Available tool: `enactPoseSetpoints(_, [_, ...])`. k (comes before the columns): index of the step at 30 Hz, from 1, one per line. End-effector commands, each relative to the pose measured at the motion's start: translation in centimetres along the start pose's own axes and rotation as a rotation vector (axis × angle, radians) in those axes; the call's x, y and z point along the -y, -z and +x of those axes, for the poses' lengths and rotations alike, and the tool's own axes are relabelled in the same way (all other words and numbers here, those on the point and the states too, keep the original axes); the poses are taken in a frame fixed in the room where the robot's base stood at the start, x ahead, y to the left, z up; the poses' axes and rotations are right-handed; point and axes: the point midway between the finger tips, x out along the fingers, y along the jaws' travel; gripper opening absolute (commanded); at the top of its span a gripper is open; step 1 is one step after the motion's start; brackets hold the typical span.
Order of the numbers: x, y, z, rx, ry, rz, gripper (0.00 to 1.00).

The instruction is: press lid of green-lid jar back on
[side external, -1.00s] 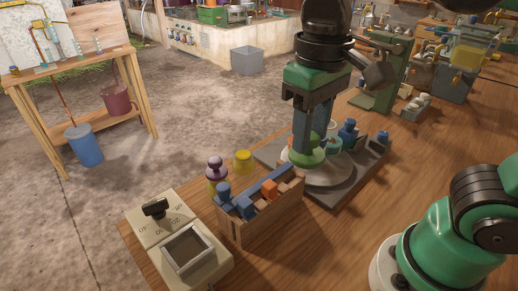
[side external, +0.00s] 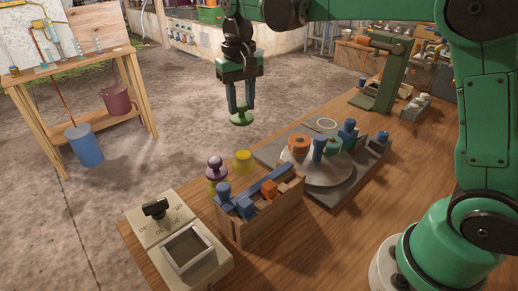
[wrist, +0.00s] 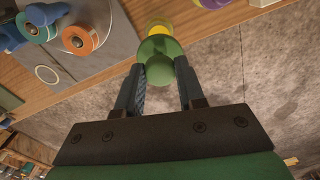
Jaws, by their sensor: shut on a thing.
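My gripper (side external: 240,112) is shut on a green lid (side external: 241,119), a disc with a round knob, and holds it in the air. The lid also shows between the fingers in the wrist view (wrist: 158,60). A short yellow jar (side external: 243,162), with no lid visible on it, stands on the wooden bench behind the crate. In the wrist view the yellow jar (wrist: 158,26) shows partly past the lid, which hides the rest. In the side view the lid is clearly apart from it. I cannot tell the exact alignment.
A purple-lidded jar (side external: 215,172) stands close left of the yellow jar. A wooden crate (side external: 262,222) of blocks is in front. A round grey plate (side external: 318,174) bears orange, blue and teal pieces. A dial box (side external: 172,225) stands at the bench's near left corner.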

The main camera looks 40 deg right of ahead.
Motion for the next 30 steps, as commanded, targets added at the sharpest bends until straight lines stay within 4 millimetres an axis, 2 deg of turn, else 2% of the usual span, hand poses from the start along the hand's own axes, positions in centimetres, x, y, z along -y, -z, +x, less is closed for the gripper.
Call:
enactPoseSetpoints(5, [-0.3, 0.9, 1.0, 0.0, 0.0, 0.012, 0.0])
enactPoseSetpoints(21, [-0.3, 0.9, 5.8, 0.0, 0.0, 0.011, 0.0])
enactPoseSetpoints(30, [-0.3, 0.8, 7.1, 0.0, 0.0, 0.011, 0.0])
